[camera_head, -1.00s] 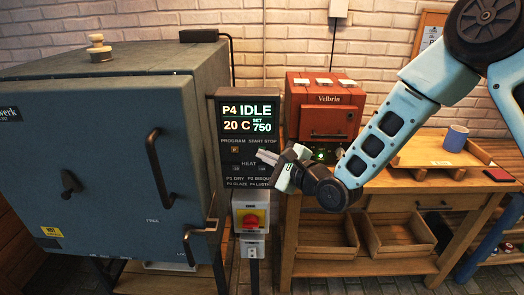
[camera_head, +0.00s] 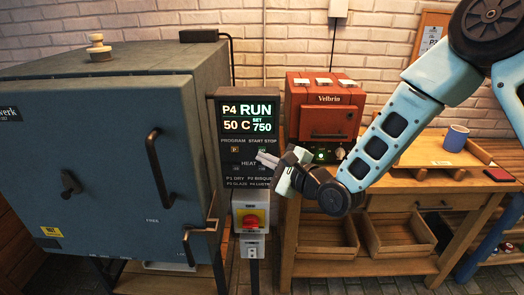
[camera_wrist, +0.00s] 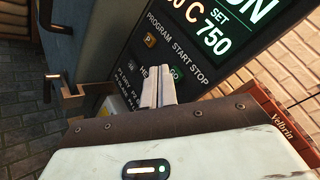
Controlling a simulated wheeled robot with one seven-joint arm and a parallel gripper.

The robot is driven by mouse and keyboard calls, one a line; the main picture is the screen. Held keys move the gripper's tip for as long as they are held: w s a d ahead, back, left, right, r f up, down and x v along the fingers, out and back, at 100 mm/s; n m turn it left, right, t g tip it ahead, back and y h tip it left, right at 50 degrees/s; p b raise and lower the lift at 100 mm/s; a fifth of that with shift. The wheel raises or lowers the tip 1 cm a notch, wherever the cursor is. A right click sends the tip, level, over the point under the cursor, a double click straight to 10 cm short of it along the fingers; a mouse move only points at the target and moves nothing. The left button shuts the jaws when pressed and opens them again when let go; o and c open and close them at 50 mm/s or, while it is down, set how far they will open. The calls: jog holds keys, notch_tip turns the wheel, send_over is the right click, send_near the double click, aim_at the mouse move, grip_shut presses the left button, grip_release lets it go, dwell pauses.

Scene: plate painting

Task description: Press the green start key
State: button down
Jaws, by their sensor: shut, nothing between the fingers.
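The control panel (camera_head: 232,170) stands right of the big grey kiln (camera_head: 90,150). Its display (camera_head: 249,118) reads P4 RUN, 50 C, SET 750. The green start key (camera_head: 262,150) shows under the START label, just above my gripper's tips. Whether the tips touch the panel I cannot tell.
A yellow switch box with a red knob (camera_head: 250,220) hangs below the panel. A small red Velbrin kiln (camera_head: 325,95) stands on the wooden bench (camera_head: 400,181) to the right. A blue mug (camera_head: 457,138) and a tray are further right.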

jog(key=shift+s, duration=0.1)
jog(key=s, duration=0.4)
jog(key=shift+s+a, duration=0.1)
jog(key=shift+s, duration=0.3)
dwell(0.6)
jog(key=s+d+n+g+h, duration=0.3)
jog(key=s+d+n+g, duration=0.1)
jog(key=s+n, duration=0.4)
jog(key=s+d+r+n+g+h, duration=0.1)
jog(key=s+d+n+g+h, duration=0.3)
jog(key=s+n, duration=0.4)
jog(key=s+d+r+n+g+h, duration=0.1)
jog(key=s+d+n+g+h, duration=0.3)
jog(key=s+n, duration=0.5)
jog(key=s, duration=0.3)
jog(key=shift+s+d+b, duration=0.3)
jog(key=shift+b, duration=0.05)
